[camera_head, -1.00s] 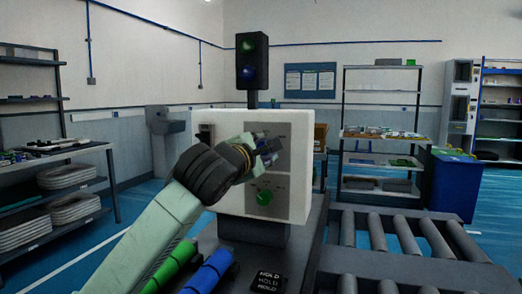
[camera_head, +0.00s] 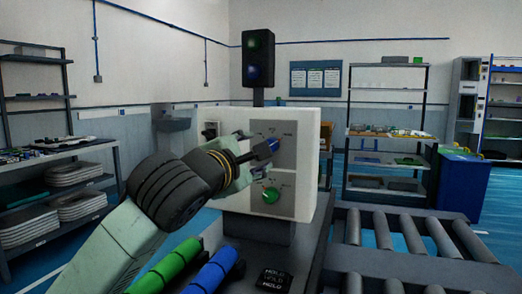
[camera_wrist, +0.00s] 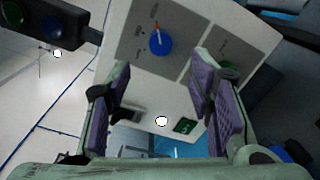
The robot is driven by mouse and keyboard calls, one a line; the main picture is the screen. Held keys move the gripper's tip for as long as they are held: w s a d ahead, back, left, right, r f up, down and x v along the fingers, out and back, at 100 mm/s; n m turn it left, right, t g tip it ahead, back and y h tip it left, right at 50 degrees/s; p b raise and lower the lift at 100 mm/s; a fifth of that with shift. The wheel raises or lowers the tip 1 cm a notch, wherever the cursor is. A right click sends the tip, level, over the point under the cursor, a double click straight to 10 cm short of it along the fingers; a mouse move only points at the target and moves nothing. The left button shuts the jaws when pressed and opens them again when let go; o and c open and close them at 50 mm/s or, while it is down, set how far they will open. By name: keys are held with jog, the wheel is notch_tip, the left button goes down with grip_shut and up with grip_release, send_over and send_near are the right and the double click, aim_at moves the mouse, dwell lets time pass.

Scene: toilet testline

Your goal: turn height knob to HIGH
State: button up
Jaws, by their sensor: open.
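A white control box (camera_head: 232,118) stands upright with grey panels on its front. A blue knob (camera_head: 268,147) is on the upper panel and a green knob (camera_head: 271,195) is on the lower panel. In the wrist view the blue knob (camera_wrist: 160,44) shows an orange and white pointer mark, and the green knob (camera_wrist: 228,68) is partly hidden behind a finger. The labels are too small to read, so I cannot tell which knob is for height. My gripper (camera_wrist: 162,64) is open and empty, with its purple-padded fingers pointing toward the panel; it appears apart from the blue knob.
A signal tower (camera_head: 258,58) rises behind the box. A green cylinder (camera_head: 172,264) and a blue cylinder (camera_head: 214,272) lie below my arm, beside a black HOLD block (camera_head: 273,279). A roller conveyor (camera_head: 410,238) is at right.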

jog(key=shift+v, duration=1.5)
